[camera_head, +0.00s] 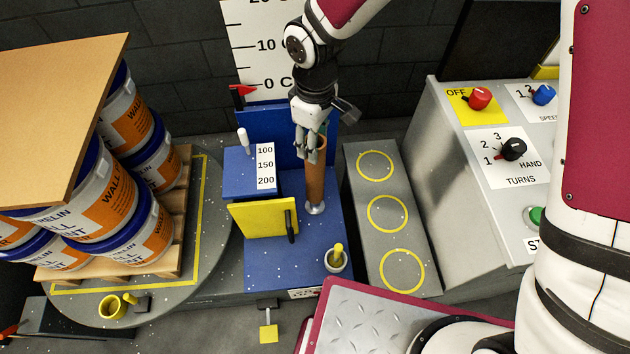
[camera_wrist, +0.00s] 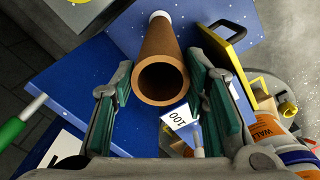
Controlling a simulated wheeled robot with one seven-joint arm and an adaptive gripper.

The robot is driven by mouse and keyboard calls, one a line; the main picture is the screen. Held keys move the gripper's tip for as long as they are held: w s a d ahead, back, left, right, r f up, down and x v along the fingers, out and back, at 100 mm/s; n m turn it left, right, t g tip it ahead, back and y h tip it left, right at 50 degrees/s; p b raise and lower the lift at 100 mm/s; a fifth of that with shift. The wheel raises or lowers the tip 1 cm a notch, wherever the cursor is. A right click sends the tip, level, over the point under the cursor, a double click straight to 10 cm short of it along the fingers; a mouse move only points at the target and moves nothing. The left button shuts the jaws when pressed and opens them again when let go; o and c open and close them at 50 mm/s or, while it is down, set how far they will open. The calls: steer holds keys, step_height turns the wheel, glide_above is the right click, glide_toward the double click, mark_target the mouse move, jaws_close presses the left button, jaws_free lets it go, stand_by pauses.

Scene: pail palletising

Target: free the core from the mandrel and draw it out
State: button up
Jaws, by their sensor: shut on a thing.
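The core, a brown cardboard tube (camera_head: 315,182), stands upright on the blue stand (camera_head: 290,262). Its foot meets a round silver flange (camera_head: 315,208), the visible part of the mandrel's base. My gripper (camera_head: 309,152) points down at the core's upper end and is shut on it. In the wrist view, the core's open end (camera_wrist: 160,98) shows between the two green-padded fingers of my gripper (camera_wrist: 160,68). The tube's inside is dark, and I cannot tell how the mandrel sits in it. A yellow plate with a black handle (camera_head: 264,218) stands left of the core.
A white-handled lever (camera_head: 244,140) stands by a 100-150-200 scale (camera_head: 265,166). A grey bench with yellow rings (camera_head: 374,225) and a control console (camera_head: 450,170) lie right. Stacked paint pails (camera_head: 120,230) crowd the left.

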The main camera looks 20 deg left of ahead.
steer(key=shift+r+p, duration=0.6)
steer(key=shift+r, duration=0.35)
